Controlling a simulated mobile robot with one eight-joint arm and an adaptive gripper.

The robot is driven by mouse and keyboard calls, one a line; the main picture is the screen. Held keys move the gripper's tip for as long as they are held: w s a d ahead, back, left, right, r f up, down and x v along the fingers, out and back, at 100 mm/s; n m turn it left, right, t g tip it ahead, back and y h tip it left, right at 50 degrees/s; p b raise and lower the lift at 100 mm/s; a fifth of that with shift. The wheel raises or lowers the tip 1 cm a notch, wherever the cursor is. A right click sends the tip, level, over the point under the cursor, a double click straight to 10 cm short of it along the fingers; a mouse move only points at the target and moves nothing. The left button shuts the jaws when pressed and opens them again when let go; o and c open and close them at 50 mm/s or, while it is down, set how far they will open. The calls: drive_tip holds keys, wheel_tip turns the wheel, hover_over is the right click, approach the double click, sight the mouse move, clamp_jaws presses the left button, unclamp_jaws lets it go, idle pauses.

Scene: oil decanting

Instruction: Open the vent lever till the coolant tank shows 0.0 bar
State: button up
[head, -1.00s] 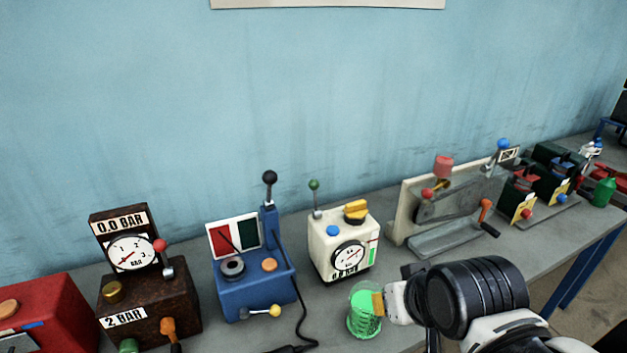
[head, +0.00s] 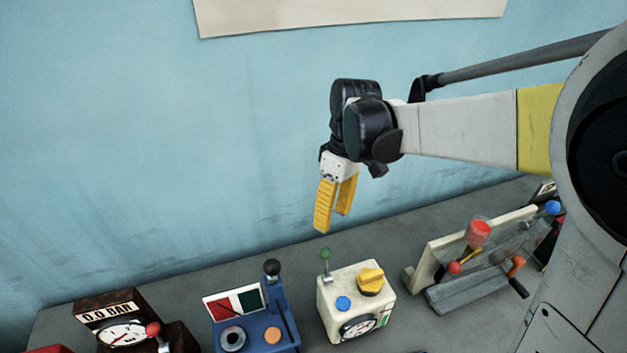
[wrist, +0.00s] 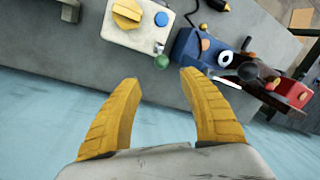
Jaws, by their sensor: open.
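The cream box (head: 352,293), which I take as the coolant tank, carries a yellow cap (head: 371,281), a blue button (head: 343,303) and a round dial (head: 358,328). The dial is too small to read. An upright metal lever with a green knob (head: 325,254) stands at its back left corner. My gripper (head: 333,217) is open and empty, pointing down above this knob and apart from it. In the wrist view the green knob (wrist: 161,62) shows just beyond the gap between my yellow fingertips (wrist: 160,78).
A blue box (head: 255,322) with a tall black-knobbed lever (head: 272,267) stands left of the tank. Further left is a dark box with a "0.0 BAR" plate (head: 107,308) and a red knob (head: 153,329). A slanted metal rig (head: 480,263) stands to the right. The wall is behind.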

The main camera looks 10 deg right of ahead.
sight(326, 248)
drive_tip(key=f, duration=0.3)
drive_tip(key=s+a+f+b, duration=0.1)
drive_tip(key=f, duration=0.3)
drive_tip(key=f+b, duration=0.1)
drive_tip(key=f, duration=0.2)
drive_tip(key=shift+s+a+f, duration=0.25)
drive_tip(key=shift+s+a, duration=0.05)
drive_tip(key=shift+a, duration=0.05)
clamp_jaws()
